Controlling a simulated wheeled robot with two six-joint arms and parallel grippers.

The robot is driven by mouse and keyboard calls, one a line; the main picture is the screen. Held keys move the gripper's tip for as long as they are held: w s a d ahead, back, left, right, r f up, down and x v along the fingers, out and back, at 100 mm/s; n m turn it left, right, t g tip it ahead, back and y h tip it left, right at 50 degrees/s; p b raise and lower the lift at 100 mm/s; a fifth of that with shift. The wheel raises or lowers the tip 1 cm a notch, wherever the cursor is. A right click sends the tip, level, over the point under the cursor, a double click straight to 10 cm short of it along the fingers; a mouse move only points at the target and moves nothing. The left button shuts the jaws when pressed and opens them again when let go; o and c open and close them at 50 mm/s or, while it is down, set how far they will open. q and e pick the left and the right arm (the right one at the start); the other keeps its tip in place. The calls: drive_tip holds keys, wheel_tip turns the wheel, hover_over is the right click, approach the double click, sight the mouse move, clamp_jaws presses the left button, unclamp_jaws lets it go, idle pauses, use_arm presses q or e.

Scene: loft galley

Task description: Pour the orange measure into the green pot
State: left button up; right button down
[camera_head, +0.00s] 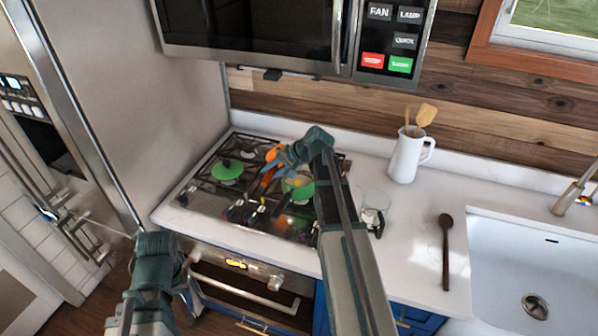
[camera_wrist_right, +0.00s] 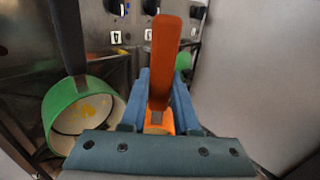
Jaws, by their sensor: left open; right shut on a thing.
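The orange measure (camera_head: 268,178) is in my right gripper (camera_head: 283,166), over the hob. In the right wrist view its handle (camera_wrist_right: 164,60) stands up between my blue fingers (camera_wrist_right: 157,112), which are shut on it. The measure's bowl is mostly hidden, so I cannot tell what it holds. The green pot (camera_head: 301,198) stands on the hob just right of the measure, partly behind my right arm. In the right wrist view the pot (camera_wrist_right: 62,97) is left of the fingers, with yellow-orange stuff on its pale inside. My left gripper (camera_head: 158,248) is open and low at left, its fingertips unclear.
A green lidded thing (camera_head: 228,169) is on the hob's left burner. A small metal pot (camera_head: 375,205), a white jug (camera_head: 407,155) with wooden tools and a dark spoon (camera_head: 446,250) are on the counter to the right. A microwave (camera_head: 260,30) hangs above.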

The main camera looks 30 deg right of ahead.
drive_tip(key=shift+s+d+f+t+y+b, duration=0.2)
drive_tip(key=shift+f+t+y+b, duration=0.45)
drive_tip(key=shift+b, duration=1.35)
drive_tip(key=shift+r+t, duration=0.1)
drive_tip(key=shift+t, duration=0.15)
drive_tip(key=shift+s+d+r+t+y+b, duration=0.15)
drive_tip(key=shift+t+y+b, duration=0.45)
drive_tip(key=shift+b, duration=0.7)
drive_tip(key=shift+s+d+r+t+y+b, duration=0.15)
drive_tip(key=shift+t+y+b, duration=0.45)
drive_tip(key=shift+b, duration=0.7)
drive_tip(key=shift+s+d+r+t+y+b, duration=0.15)
drive_tip(key=shift+s+d+t+y+b, duration=0.45)
drive_tip(key=shift+b, duration=0.95)
drive_tip(key=shift+s+d+r+t+y+b, duration=0.15)
drive_tip(key=shift+t+y+b, duration=0.3)
drive_tip(key=shift+b, duration=0.7)
drive_tip(key=shift+s+d+f+t+y+b, duration=0.1)
drive_tip(key=shift+s+t+y+b, duration=0.35)
drive_tip(key=shift+b, duration=0.75)
drive_tip(key=shift+d+r+t+y+b, duration=0.1)
drive_tip(key=shift+t+y+b, duration=0.15)
drive_tip(key=shift+t+b, duration=0.65)
